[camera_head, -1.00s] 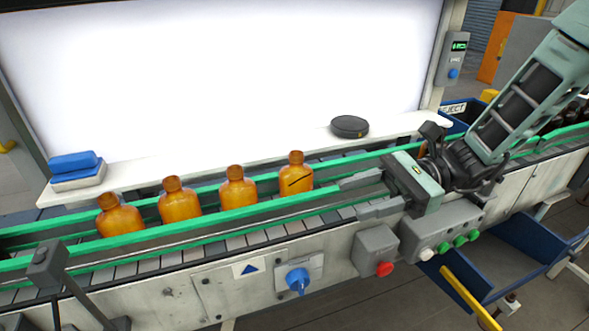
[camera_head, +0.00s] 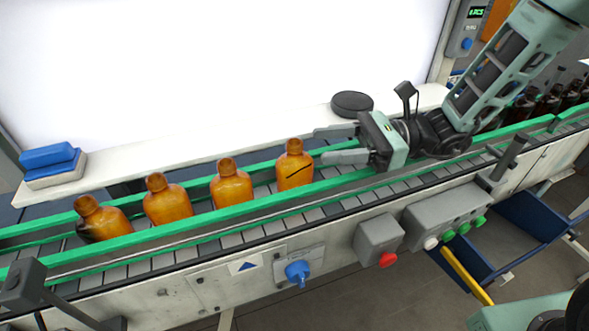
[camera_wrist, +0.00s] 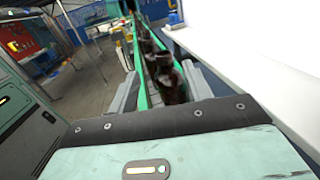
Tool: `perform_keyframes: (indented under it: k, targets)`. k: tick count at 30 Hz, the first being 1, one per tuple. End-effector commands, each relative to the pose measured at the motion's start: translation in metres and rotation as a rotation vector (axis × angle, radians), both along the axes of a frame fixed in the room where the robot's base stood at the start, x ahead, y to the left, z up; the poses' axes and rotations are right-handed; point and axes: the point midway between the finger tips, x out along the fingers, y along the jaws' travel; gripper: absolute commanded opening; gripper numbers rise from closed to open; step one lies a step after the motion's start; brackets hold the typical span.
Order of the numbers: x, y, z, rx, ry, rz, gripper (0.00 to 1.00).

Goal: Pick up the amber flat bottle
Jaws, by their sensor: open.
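Several amber flat bottles with round caps stand in a row on the conveyor in the head view. The rightmost amber bottle (camera_head: 294,166) has a dark diagonal line on its front and is nearest my gripper. The leftmost bottle (camera_head: 103,220) looks tilted and has a dark patch low on its left side. My gripper (camera_head: 322,145) is open and empty, just right of the rightmost bottle, its fingers pointing left along the conveyor. In the wrist view, dark-looking bottles (camera_wrist: 169,83) line up between the spread fingers; the nearest one's distance is hard to tell.
Green guide rails (camera_head: 225,218) run along both sides of the conveyor. A white ledge (camera_head: 240,133) behind holds a black round disc (camera_head: 352,103) and a blue-and-white block (camera_head: 50,165). Control boxes with a red button (camera_head: 388,260) sit on the front side.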

Motion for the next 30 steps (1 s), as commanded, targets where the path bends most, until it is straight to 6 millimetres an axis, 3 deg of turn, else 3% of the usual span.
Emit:
perform_keyframes:
  k: [8,17,26,30]
  targets:
    - [-0.001,0.022,0.003,0.0,0.0,0.002,0.49]
    - [0.001,0.063,0.006,0.0,0.001,0.002,0.49]
    - [0.001,0.067,0.004,-0.001,0.0,0.0,0.49]
    - [0.001,0.067,0.004,-0.001,0.0,0.0,0.13]
